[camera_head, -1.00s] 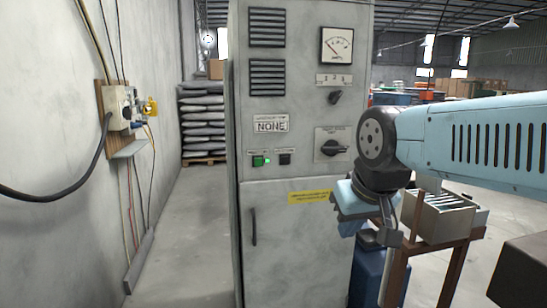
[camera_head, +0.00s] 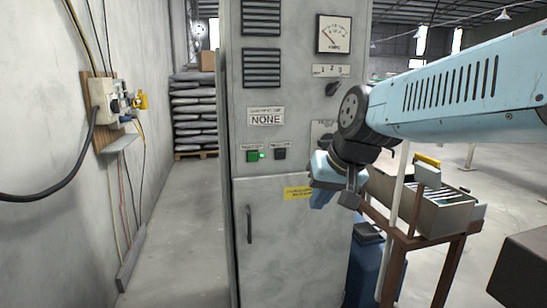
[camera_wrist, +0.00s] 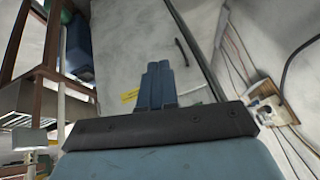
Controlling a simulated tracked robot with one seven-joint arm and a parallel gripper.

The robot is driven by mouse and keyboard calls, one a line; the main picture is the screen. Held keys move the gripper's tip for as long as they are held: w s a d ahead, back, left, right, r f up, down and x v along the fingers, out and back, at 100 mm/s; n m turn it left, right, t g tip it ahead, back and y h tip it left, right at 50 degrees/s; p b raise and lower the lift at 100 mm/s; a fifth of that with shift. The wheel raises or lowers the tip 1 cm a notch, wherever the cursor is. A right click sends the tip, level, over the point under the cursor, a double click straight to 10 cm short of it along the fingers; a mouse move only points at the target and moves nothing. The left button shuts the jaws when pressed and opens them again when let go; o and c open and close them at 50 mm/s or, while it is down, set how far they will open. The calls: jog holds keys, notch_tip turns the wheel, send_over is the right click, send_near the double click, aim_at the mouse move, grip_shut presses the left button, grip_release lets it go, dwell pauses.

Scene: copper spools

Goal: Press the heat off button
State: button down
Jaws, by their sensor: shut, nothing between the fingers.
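A grey control cabinet (camera_head: 290,240) stands ahead of me. The buttons do not show there.
A selector knob is partly hidden behind my arm. A gauge (camera_head: 334,34) sits higher up on the cabinet. A brown stand (camera_head: 425,238) with a box (camera_head: 435,210) is to the right, with a blue container (camera_head: 366,265) beside it. A wall socket box (camera_head: 104,98) with cables is at left.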

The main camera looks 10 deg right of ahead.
aim_at(285, 155)
jog(key=w+d+f+m+t+y, duration=0.1)
jog(key=w+m, duration=0.3)
jog(key=w, duration=0.8)
jog(key=w+d+f+m+t+y, duration=0.1)
jog(key=w+m, duration=0.4)
jog(key=w, duration=0.8)
jog(key=shift+w+d+f+m+t, duration=0.2)
jog(key=shift+d+f+m+t, duration=0.1)
jog(key=shift+d+t, duration=0.15)
jog(key=shift+w+a+r, duration=0.1)
jog(key=w, duration=0.8)
jog(key=shift+w, duration=0.3)
jog(key=shift+w, duration=0.1)
jog(key=shift+w, duration=0.3)
